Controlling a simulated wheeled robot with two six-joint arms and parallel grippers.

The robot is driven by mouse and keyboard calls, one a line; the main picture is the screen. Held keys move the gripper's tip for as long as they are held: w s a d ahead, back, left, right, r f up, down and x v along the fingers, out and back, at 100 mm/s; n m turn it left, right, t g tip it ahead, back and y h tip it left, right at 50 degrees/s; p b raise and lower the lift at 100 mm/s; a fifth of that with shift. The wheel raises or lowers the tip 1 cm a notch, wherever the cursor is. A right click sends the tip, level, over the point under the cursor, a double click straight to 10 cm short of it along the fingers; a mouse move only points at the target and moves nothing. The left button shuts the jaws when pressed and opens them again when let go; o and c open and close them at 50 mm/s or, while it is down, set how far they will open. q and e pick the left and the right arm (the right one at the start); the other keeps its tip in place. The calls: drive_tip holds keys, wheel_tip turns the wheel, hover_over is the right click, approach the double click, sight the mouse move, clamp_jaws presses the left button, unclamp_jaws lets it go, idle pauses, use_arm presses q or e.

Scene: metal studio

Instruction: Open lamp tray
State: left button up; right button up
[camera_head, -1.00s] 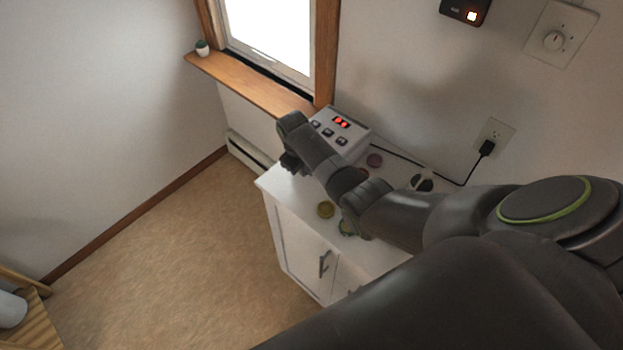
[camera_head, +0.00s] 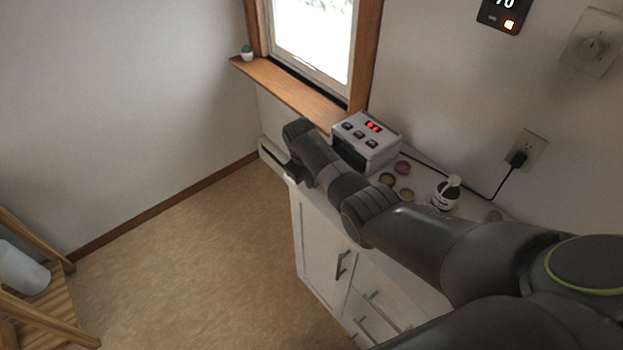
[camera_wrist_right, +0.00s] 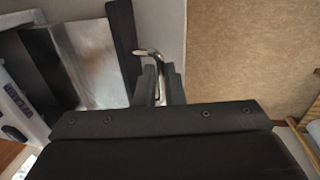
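The lamp (camera_head: 370,145) is a pale grey box with a red display and dark buttons, on the white cabinet below the window; its dark front opening shows. In the right wrist view the lamp (camera_wrist_right: 18,105) is at the left. Its shiny metal tray (camera_wrist_right: 95,65) sticks out, ending in a dark front panel (camera_wrist_right: 122,45) with a curved silver handle (camera_wrist_right: 148,55). My right gripper (camera_wrist_right: 160,85) has its fingers closely on both sides of the handle. In the head view the right gripper (camera_head: 295,172) is partly hidden by its arm, which hides the tray.
Small round jars (camera_head: 387,179) and a dark bottle with a white label (camera_head: 446,193) stand on the cabinet top (camera_head: 420,200). A black cord runs from the lamp to the wall outlet (camera_head: 527,150). A wooden rack (camera_head: 40,300) stands lower left. The floor (camera_head: 200,260) between is clear.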

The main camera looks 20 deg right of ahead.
drive_tip(key=o, duration=0.5)
drive_tip(key=shift+c, duration=0.2)
use_arm(q)
drive_tip(key=shift+s+d+f, duration=0.15)
drive_tip(key=shift+s+d, duration=0.2)
drive_tip(key=shift+d, duration=0.1)
use_arm(e)
drive_tip(key=shift+r, duration=0.1)
drive_tip(key=shift+r, duration=0.25)
use_arm(q)
drive_tip(key=shift+s+a, duration=0.1)
drive_tip(key=shift+a, duration=0.05)
use_arm(e)
drive_tip(key=s+a+r, duration=0.1)
drive_tip(key=a+r, duration=0.2)
drive_tip(key=r, duration=1.3)
drive_tip(key=shift+r, duration=0.3)
use_arm(q)
drive_tip(key=shift+f, duration=0.1)
use_arm(e)
drive_tip(key=shift+f, duration=0.1)
